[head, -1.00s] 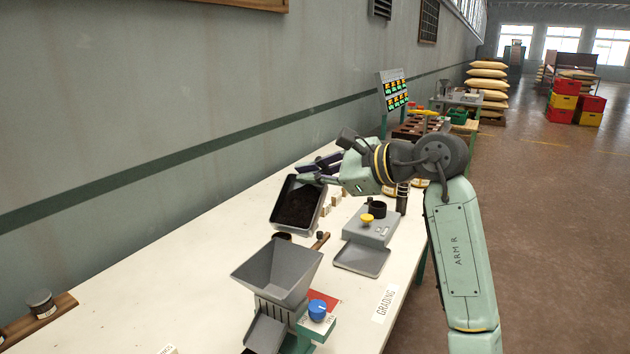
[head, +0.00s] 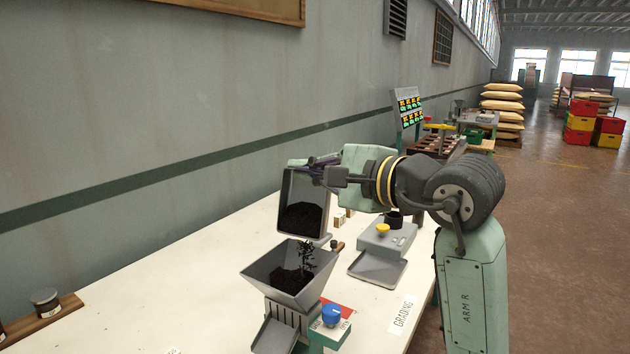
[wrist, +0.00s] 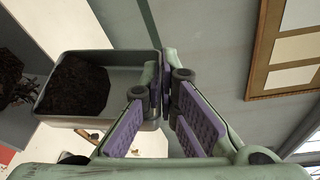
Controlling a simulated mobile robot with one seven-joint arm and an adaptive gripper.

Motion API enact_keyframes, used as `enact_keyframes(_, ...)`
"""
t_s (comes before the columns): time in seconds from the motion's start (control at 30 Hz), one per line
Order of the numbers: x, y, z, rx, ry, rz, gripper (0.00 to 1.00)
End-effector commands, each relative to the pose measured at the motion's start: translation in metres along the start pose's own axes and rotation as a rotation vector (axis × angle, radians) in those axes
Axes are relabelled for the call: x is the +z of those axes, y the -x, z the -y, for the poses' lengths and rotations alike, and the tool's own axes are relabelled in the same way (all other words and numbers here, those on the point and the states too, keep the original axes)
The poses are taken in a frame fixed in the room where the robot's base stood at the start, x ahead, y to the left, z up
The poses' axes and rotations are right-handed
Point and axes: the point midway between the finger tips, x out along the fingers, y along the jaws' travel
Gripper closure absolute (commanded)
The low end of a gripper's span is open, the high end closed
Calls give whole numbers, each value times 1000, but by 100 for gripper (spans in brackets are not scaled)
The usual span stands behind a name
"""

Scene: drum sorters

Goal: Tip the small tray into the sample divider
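The small grey tray (head: 304,180) is tilted steeply over the back of the sample divider, with its dark grains (head: 301,217) gathered at the lower end. Grains fall from it into the divider's grey hopper (head: 262,268), where a dark heap lies. My gripper (head: 312,168) is shut on the tray's upper rim. In the wrist view my purple-padded fingers (wrist: 166,105) close on the tray's wall (wrist: 110,60), and dark grains show inside the tray and, at the left edge, outside it. The divider's blue knob (head: 332,314) is at its front right.
A grey device with a yellow knob (head: 382,230) and a flat pan stands right of the hopper, near a GRADING label (head: 403,312). A jar (head: 45,300) sits on a wooden strip at left. The white table (head: 150,285) is clear left of the divider.

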Motion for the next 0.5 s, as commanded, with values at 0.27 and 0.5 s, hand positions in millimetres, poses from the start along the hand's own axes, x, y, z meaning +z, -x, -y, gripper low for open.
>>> enact_keyframes(0.27, 22, 9, -10, -44, 112, -5, 100)
enact_keyframes(0.5, 34, 14, -13, -90, 221, -6, 100)
